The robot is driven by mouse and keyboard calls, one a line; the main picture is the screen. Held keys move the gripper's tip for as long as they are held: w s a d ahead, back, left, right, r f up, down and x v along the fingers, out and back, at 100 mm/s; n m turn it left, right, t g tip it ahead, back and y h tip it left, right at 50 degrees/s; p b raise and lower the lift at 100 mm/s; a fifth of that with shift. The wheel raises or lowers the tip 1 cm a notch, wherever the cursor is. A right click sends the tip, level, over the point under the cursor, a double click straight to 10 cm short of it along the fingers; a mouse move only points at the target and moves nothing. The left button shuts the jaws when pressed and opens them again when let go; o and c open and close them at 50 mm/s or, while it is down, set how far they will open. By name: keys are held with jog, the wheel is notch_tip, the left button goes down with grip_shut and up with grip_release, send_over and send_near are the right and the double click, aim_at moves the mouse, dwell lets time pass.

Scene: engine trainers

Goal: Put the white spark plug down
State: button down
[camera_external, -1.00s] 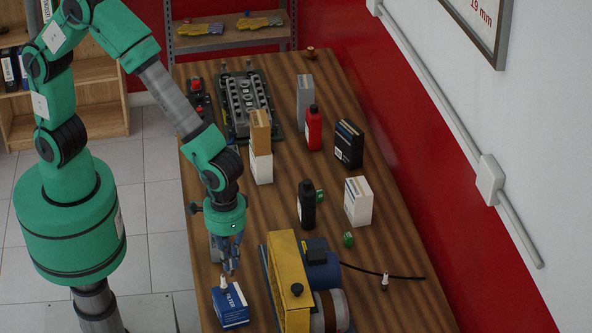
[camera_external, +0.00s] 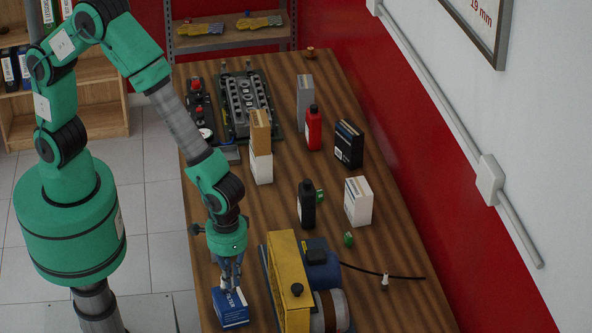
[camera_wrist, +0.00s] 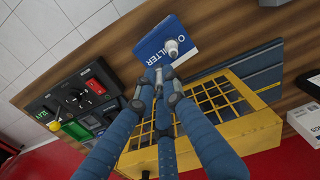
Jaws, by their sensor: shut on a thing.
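My gripper (camera_external: 230,284) points down over the blue oil filter box (camera_external: 231,312) at the near left of the table. In the wrist view, its fingers (camera_wrist: 158,78) are drawn together on the white spark plug (camera_wrist: 171,48). The plug's white part shows just past the fingertips, in front of the blue box (camera_wrist: 158,32). The fingers hide part of the plug. I cannot tell whether the plug touches the box.
A yellow-guarded machine (camera_external: 284,272) stands close to the right of the box. A small white-topped piece (camera_external: 385,281) stands farther right. Bottles and cartons stand farther back. A control panel (camera_wrist: 78,103) shows in the wrist view. Bare wood (camera_external: 400,308) lies at the right.

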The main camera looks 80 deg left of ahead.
jog(key=shift+f, duration=1.45)
jog(key=shift+f, duration=0.1)
jog(key=c, duration=2.1)
grip_release()
notch_tip(320, 180, up, 12)
jog(key=shift+r, duration=0.15)
